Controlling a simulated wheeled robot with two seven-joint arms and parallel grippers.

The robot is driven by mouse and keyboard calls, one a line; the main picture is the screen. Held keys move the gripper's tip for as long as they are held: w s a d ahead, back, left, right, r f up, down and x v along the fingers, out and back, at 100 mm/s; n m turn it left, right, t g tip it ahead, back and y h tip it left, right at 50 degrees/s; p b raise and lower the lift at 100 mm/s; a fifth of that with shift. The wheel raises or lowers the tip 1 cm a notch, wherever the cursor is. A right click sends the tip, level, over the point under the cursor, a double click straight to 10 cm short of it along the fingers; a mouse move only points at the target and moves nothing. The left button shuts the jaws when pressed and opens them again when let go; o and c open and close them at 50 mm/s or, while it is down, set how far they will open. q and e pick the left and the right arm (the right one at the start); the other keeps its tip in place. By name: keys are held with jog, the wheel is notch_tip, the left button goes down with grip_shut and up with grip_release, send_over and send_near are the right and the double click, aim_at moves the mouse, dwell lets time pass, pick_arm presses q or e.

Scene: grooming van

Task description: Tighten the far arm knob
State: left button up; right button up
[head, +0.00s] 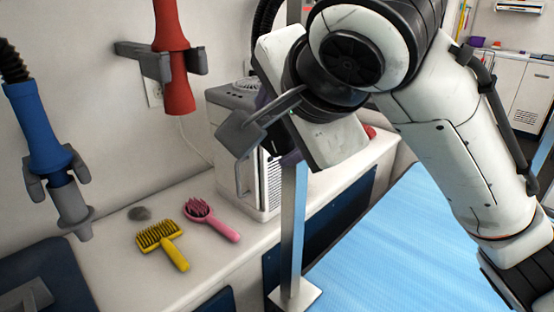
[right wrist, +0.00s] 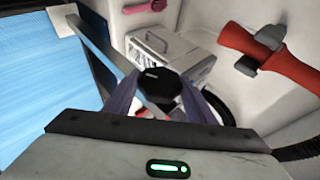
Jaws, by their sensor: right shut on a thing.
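A black faceted knob (right wrist: 158,84) shows in the right wrist view at the end of a metal bar. My right gripper (head: 276,128) is shut on it, with purple finger pads on either side of the knob in the right wrist view (right wrist: 159,98). In the head view my gripper and wrist hide the knob. A square steel post (head: 292,225) rises below the gripper from a plate beside the blue table mat (head: 390,255). My left gripper is not in view.
A pale counter (head: 195,280) holds a yellow brush (head: 164,242), a pink brush (head: 212,219) and a grey slotted box (head: 228,125) close behind my right gripper. A red dryer (head: 174,60) and a blue dryer (head: 38,130) hang along the wall.

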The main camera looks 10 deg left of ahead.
jog(key=t+y+b, duration=0.1)
jog(key=b, duration=0.1)
jog(key=m+t+y+b, duration=0.1)
jog(key=t+b, duration=0.1)
jog(key=b, duration=0.1)
jog(key=shift+s+f+y, duration=0.1)
jog(key=shift+f+y, duration=0.2)
jog(key=shift+f, duration=0.1)
jog(key=shift+b, duration=0.55)
jog(key=shift+r+t+y+b, duration=0.1)
jog(key=shift+t+y+b, duration=0.3)
jog(key=shift+b, duration=0.1)
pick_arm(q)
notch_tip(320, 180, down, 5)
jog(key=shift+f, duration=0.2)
pick_arm(e)
jog(key=shift+m, duration=0.3)
pick_arm(q)
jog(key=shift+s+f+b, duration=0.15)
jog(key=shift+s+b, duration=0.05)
jog(key=shift+b, duration=0.1)
pick_arm(e)
jog(key=shift+r+t, duration=0.2)
jog(key=shift+t, duration=0.1)
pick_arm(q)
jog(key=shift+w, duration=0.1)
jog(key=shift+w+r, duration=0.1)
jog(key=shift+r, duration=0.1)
pick_arm(e)
jog(key=o, duration=1)
